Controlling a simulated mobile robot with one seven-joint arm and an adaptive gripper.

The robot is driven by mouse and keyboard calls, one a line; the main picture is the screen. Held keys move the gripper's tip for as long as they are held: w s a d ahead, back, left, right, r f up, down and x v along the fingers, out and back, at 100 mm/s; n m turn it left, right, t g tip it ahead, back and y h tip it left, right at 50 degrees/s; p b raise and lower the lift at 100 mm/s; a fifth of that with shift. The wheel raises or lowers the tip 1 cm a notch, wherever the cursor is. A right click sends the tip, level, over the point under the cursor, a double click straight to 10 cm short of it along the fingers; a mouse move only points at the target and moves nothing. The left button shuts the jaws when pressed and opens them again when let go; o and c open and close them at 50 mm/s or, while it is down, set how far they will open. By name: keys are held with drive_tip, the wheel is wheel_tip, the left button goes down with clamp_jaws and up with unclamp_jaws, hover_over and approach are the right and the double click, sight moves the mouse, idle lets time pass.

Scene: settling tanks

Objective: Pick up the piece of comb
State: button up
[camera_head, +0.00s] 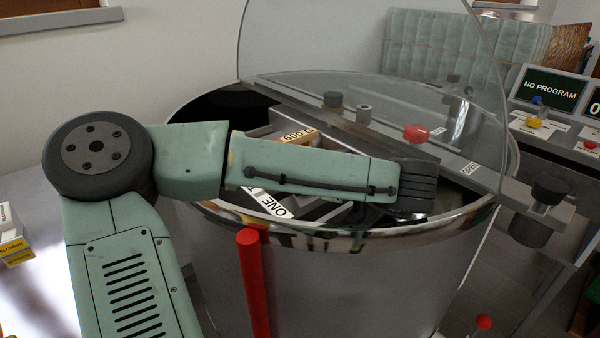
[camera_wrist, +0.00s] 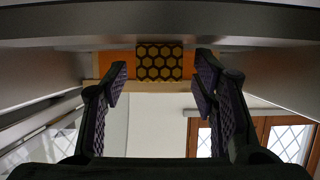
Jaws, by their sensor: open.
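My gripper (camera_wrist: 161,80) is open, with one finger to the left and one to the right of the comb. The comb lies between or just beyond the fingertips; I cannot tell which. No contact shows. In the head view my arm reaches over the rim of a steel drum (camera_head: 400,270), and the comb is not visible there.
A clear lid (camera_head: 380,50) stands raised over the drum, with a grey crossbar (camera_head: 340,124) carrying a red knob (camera_head: 417,133). A red post (camera_head: 254,285) stands at the drum's front. A control panel (camera_head: 550,88) is at right. Metal walls close in beside my gripper.

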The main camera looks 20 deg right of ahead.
drive_tip(key=shift+w+a+f, duration=0.15)
drive_tip(key=shift+w+f, duration=0.15)
drive_tip(key=shift+w, duration=0.3)
drive_tip(key=shift+c, duration=0.3)
drive_tip(key=c, duration=1.2)
